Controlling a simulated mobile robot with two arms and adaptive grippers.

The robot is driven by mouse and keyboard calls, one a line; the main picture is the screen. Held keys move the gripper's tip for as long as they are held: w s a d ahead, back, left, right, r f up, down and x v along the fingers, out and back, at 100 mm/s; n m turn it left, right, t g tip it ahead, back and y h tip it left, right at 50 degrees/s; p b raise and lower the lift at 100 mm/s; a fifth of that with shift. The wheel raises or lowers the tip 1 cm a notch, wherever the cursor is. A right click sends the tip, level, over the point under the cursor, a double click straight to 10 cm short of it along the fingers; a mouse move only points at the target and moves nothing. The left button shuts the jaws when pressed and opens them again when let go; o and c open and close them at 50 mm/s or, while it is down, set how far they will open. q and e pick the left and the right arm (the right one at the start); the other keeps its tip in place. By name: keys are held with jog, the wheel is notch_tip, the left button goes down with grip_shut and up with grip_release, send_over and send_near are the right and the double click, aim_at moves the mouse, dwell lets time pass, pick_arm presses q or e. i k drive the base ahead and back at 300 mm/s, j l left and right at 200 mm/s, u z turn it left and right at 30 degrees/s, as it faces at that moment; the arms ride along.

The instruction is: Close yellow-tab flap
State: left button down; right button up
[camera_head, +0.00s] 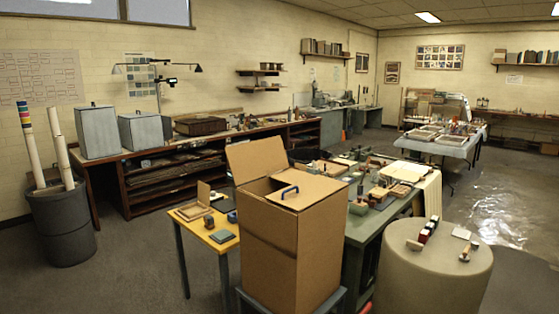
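A tall brown cardboard box (288,245) stands upright in the middle foreground on a low dark stand (250,303). One flap (257,160) stands raised at the back left of its top. Another flap (308,191) lies almost level across the front right of the top and has a dark blue handle (290,191) on or beside it. A dark gap shows between the two flaps. I cannot make out a yellow tab on either flap. Neither of my grippers is in view.
A yellow table (195,232) with small boxes is left of the box. A green worktable (358,233) with trays stands behind and right. A round beige table (430,280) holds small items at front right. Grey bin (65,225) with tubes stands left; floor (130,270) between is clear.

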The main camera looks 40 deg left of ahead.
aim_at(249, 162)
jog(key=i+j+z, duration=0.1)
jog(key=j, duration=0.7)
jog(key=i+j, duration=0.1)
jog(key=j, duration=0.75)
jog(key=j+z, duration=0.15)
jog(key=j, duration=0.7)
jog(key=i, duration=0.05)
